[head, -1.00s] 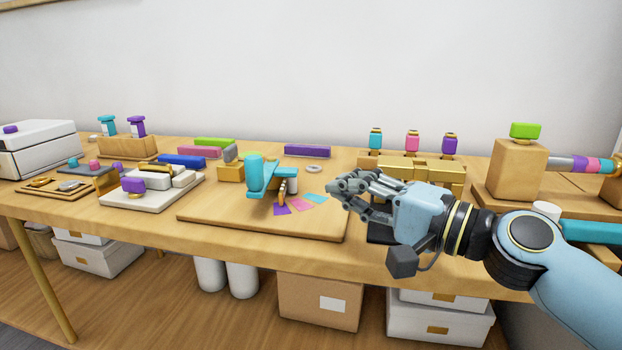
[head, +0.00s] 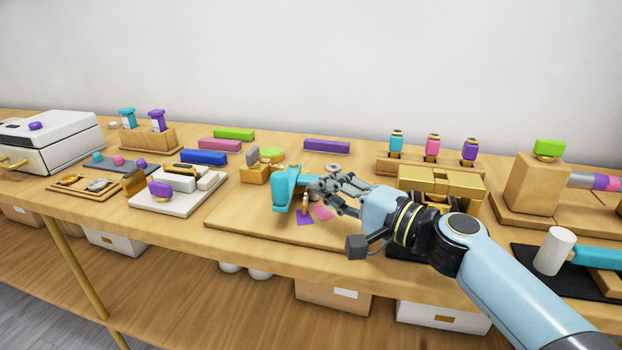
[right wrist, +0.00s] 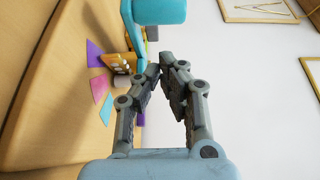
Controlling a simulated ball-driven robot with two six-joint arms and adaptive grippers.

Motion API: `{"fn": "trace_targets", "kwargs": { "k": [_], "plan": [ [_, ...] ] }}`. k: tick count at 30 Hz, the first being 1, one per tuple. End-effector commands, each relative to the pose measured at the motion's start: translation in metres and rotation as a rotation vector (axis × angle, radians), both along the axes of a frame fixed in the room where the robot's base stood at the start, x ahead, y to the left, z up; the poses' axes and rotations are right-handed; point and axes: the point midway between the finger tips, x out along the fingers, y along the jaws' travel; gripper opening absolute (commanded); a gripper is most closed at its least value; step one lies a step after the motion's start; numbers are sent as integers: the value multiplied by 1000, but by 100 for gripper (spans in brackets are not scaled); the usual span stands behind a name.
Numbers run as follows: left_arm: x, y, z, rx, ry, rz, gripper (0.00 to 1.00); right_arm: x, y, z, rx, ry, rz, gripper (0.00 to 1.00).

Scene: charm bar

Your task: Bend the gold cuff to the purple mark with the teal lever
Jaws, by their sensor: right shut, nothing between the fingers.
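The teal lever (head: 288,190) stands on the bending board (head: 240,226); its thick teal handle also shows at the top of the right wrist view (right wrist: 160,10). The purple mark (head: 305,218) lies just in front of it, beside the pink mark (head: 323,213); the purple mark also shows in the right wrist view (right wrist: 95,54). A small gold piece (head: 304,203), perhaps the gold cuff, sits under the lever near the purple mark, partly hidden. My right gripper (head: 318,188) is shut and empty, close to the lever's right side; contact is unclear. My left gripper is not in view.
A white tray (head: 185,202) with blocks lies left. A purple bar (head: 327,146) lies behind.

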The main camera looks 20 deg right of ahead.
Motion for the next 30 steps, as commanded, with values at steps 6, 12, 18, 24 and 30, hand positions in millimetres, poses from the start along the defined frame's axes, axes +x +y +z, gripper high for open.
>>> {"fn": "trace_targets", "kwargs": {
  "k": [6,12,18,24,30],
  "plan": [
    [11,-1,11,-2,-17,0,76,5,24,1,3,2,1,0],
    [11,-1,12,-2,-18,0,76,6,29,0,1,1,1,0],
    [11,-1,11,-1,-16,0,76,6,29,0,0,1,0,0],
    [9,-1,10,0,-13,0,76,7,43,-1,7,3,-84,0],
    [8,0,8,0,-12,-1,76,10,54,-1,2,2,-179,0]
  ]
}}
